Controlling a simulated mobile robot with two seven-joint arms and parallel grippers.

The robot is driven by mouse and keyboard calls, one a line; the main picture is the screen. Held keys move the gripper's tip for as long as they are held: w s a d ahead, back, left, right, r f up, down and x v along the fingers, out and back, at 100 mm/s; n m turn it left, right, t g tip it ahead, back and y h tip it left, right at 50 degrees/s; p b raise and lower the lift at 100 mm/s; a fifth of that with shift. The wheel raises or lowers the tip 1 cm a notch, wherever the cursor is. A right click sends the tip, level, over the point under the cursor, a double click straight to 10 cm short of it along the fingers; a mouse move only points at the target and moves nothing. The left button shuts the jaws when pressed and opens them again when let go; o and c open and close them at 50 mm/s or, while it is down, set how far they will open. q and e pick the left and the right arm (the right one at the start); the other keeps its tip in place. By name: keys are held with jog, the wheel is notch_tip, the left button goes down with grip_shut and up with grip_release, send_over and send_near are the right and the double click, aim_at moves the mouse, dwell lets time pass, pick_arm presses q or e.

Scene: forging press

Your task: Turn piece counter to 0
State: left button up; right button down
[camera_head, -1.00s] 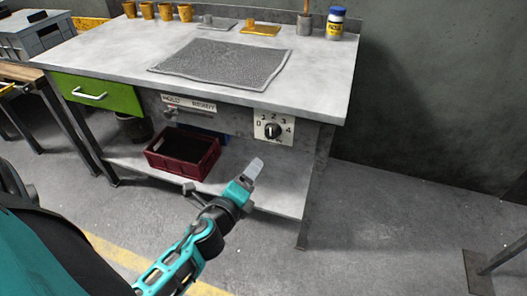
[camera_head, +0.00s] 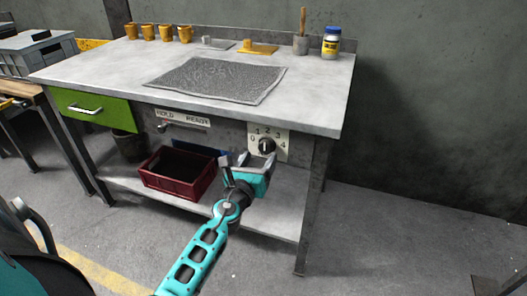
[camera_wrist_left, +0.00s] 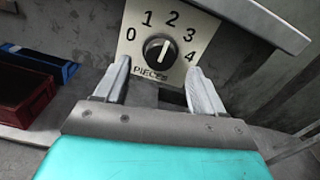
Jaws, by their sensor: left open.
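The piece counter is a white dial plate (camera_head: 281,139) marked 0 to 4 with a round black knob (camera_head: 266,146), on the bench front. In the left wrist view the knob (camera_wrist_left: 157,49) sits above the word PIECES, and its pale pointer line leans up and right, roughly toward 2 or 3. My left gripper (camera_head: 247,161) is open and empty, just in front of and slightly below the dial. In the left wrist view its fingers (camera_wrist_left: 159,68) stand on either side below the knob, apart from it as far as I can tell. My right gripper is out of view.
The bench top (camera_head: 120,68) overhangs the dial. A HOLD/READY slider plate (camera_head: 183,118) and a green drawer (camera_head: 92,107) are to the left. A dark red crate (camera_head: 180,173) stands on the lower shelf.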

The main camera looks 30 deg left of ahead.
aim_at(265, 150)
pick_arm(q)
jog(key=shift+x, duration=2.15)
jog(key=c, duration=0.8)
